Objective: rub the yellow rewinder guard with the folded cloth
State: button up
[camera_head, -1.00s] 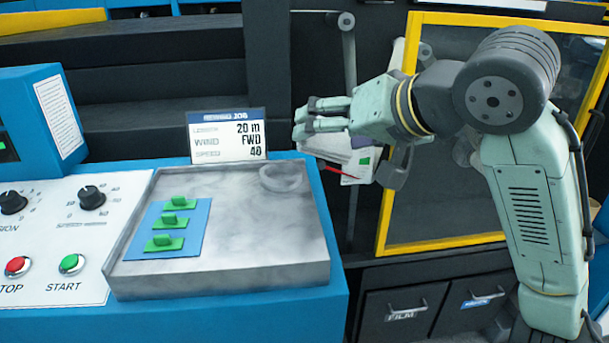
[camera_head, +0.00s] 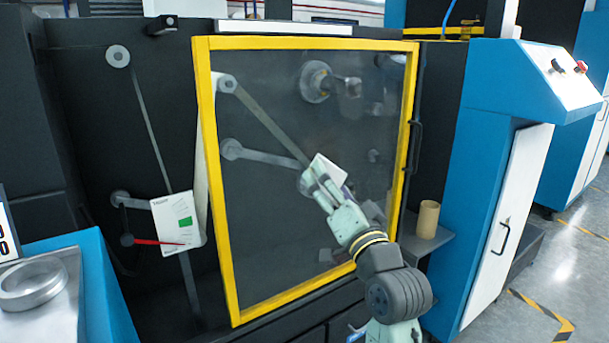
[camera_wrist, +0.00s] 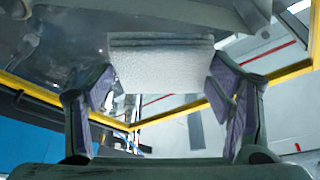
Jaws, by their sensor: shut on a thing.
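The yellow rewinder guard (camera_head: 300,43) is a yellow frame around a clear, greyish panel, with rollers showing behind it. It stands at the middle of the head view, and a yellow bar also shows in the wrist view (camera_wrist: 290,70). My gripper (camera_head: 318,178) is in front of the panel, right of its middle. It is shut on the folded cloth (camera_head: 332,172), a small white piece at the fingertips. In the wrist view the cloth (camera_wrist: 160,68) has a pale, textured face and lies between and beyond the fingers. I cannot tell whether it touches the panel.
A white card (camera_head: 177,225) with a green patch and red pointer is left of the guard. A brown cardboard core (camera_head: 428,219) stands on a grey shelf at right, beside a blue cabinet (camera_head: 480,170). A metal ring (camera_head: 33,284) lies on a tray at lower left.

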aim_at(317, 151)
jog(key=shift+w+a+f, duration=0.1)
jog(key=shift+w+a, duration=0.4)
jog(key=shift+w, duration=0.35)
jog(key=shift+w+a, duration=0.55)
jog(key=shift+w, duration=0.25)
jog(key=shift+w+a+f, duration=0.1)
jog(key=shift+w+a, duration=0.4)
jog(key=shift+w, duration=0.35)
jog(key=shift+w+a+p, duration=0.5)
jog(key=shift+w+a, duration=0.05)
jog(key=shift+w, duration=0.25)
jog(key=shift+d, duration=0.1)
